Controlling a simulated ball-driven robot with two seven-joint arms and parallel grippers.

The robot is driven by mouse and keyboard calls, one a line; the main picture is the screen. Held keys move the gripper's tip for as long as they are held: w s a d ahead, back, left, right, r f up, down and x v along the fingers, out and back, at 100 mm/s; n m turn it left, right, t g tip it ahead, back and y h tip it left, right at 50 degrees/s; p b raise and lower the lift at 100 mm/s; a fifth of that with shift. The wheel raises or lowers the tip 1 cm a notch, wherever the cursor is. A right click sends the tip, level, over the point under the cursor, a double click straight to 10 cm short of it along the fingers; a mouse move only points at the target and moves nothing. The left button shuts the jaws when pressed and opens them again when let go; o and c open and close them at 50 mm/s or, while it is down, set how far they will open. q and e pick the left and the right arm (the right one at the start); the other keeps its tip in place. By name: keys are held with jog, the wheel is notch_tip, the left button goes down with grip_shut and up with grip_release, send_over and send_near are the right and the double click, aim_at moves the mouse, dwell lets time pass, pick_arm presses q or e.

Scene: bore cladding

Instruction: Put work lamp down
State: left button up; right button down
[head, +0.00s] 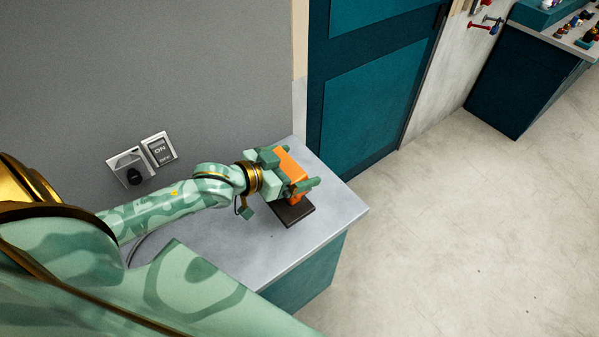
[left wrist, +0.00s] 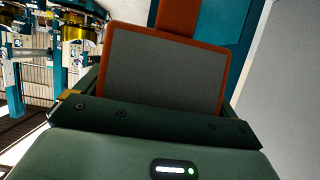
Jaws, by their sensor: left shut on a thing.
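The orange work lamp (head: 294,167) is at the far right end of the grey-topped cabinet, between the fingers of my left gripper (head: 293,175). The gripper is shut on it. A dark flat slab (head: 292,212) shows at the lamp's lower end, on or just over the cabinet top; I cannot tell whether it touches the top or whether it is the lamp's base. In the left wrist view the lamp (left wrist: 168,70) shows a grey panel in an orange frame, its lower part hidden by the gripper. My right gripper is not in view.
The cabinet top (head: 205,240) is bare to the left of the lamp. A wall switch and socket (head: 145,158) are on the grey wall behind it. A teal door (head: 370,100) stands beyond the cabinet. Another bench (head: 525,80) with small items is at the upper right. The floor between is clear.

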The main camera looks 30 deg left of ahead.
pick_arm(q)
jog(key=w+a+f+b, duration=0.2)
jog(key=w+f+b, duration=0.1)
jog(key=w+f, duration=0.4)
notch_tip(320, 180, down, 3)
jog(key=shift+a+r, duration=0.1)
jog(key=shift+a, duration=0.1)
jog(key=o, duration=1.6)
jog(key=shift+f, duration=0.25)
jog(key=shift+o, duration=0.2)
jog(key=shift+s, duration=0.1)
jog(key=shift+r, duration=0.1)
jog(key=p+v, duration=0.2)
jog(key=v, duration=1)
jog(key=shift+r, duration=0.1)
